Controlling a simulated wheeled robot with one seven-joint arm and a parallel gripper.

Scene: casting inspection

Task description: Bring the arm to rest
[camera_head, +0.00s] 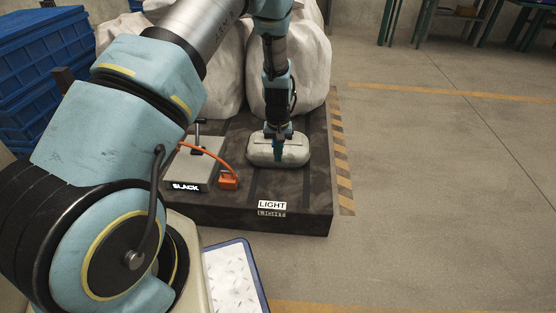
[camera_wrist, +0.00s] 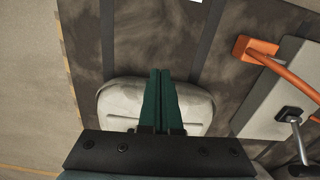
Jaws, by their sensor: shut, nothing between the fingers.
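My gripper (camera_head: 278,152) points down over a rounded grey casting (camera_head: 296,152) on the dark platform (camera_head: 290,187). In the wrist view my gripper's two green fingers (camera_wrist: 160,76) lie side by side, closed, with nothing between them. The casting also shows in the wrist view (camera_wrist: 196,107), behind and on both sides of the fingers. I cannot tell whether the fingertips touch it. My arm reaches from the left of the head view over the platform.
A grey plate marked SLACK (camera_head: 200,168) with an orange piece (camera_head: 228,180) lies left of the casting. White sacks (camera_head: 302,75) stand behind. Blue crates (camera_head: 40,75) are at the left. A blue-rimmed tray (camera_head: 254,273) is in front. The floor at right is clear.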

